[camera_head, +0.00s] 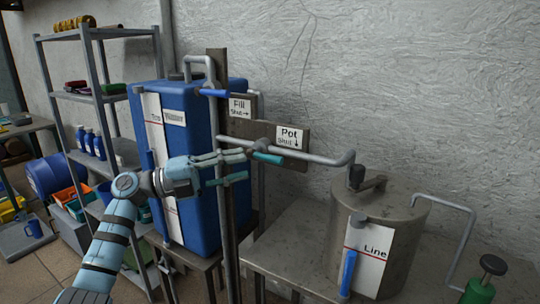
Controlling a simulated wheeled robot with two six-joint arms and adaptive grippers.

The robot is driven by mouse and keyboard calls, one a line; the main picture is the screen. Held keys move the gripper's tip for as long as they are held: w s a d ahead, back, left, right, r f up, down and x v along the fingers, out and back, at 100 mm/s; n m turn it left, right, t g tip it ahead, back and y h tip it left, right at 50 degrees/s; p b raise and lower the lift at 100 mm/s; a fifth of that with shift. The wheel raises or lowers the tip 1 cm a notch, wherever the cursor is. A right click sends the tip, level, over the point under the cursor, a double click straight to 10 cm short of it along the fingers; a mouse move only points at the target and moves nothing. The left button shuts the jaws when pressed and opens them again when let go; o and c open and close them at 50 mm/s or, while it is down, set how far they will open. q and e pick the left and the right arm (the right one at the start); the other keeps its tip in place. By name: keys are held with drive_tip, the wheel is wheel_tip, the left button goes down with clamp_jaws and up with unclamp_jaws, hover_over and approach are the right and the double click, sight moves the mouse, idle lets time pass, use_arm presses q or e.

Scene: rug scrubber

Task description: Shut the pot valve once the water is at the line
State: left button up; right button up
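The metal pot (400,235) stands on the bench at the right. Its white gauge plate (369,262) has a red line marked "Line". The blue column (348,273) on the gauge has its top at about the red line. The pot valve's teal handle (268,158) lies roughly level on the pipe, below a sign (289,138) reading "Pot", shut downward. My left gripper (246,166) is open, its fingers pointing right. Its upper fingertip is close beside the handle; I cannot tell whether they touch. My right gripper is not in view.
A blue tank (184,215) stands behind my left arm. The fill valve's blue handle (214,93) sits above, beside a "Fill" sign (240,107). A pipe (315,158) runs to the pot. A green pump bottle (479,290) stands at the right. Shelves (92,95) are left.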

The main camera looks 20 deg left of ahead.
sight(267, 159)
use_arm(q)
drive_tip(key=p+x, duration=0.1)
drive_tip(key=x, duration=0.6)
drive_tip(key=shift+d+r, duration=0.25)
drive_tip(key=shift+d, duration=0.1)
drive_tip(key=shift+w+d, duration=0.25)
drive_tip(key=shift+w, duration=0.05)
drive_tip(key=shift+f, duration=0.1)
clamp_jaws()
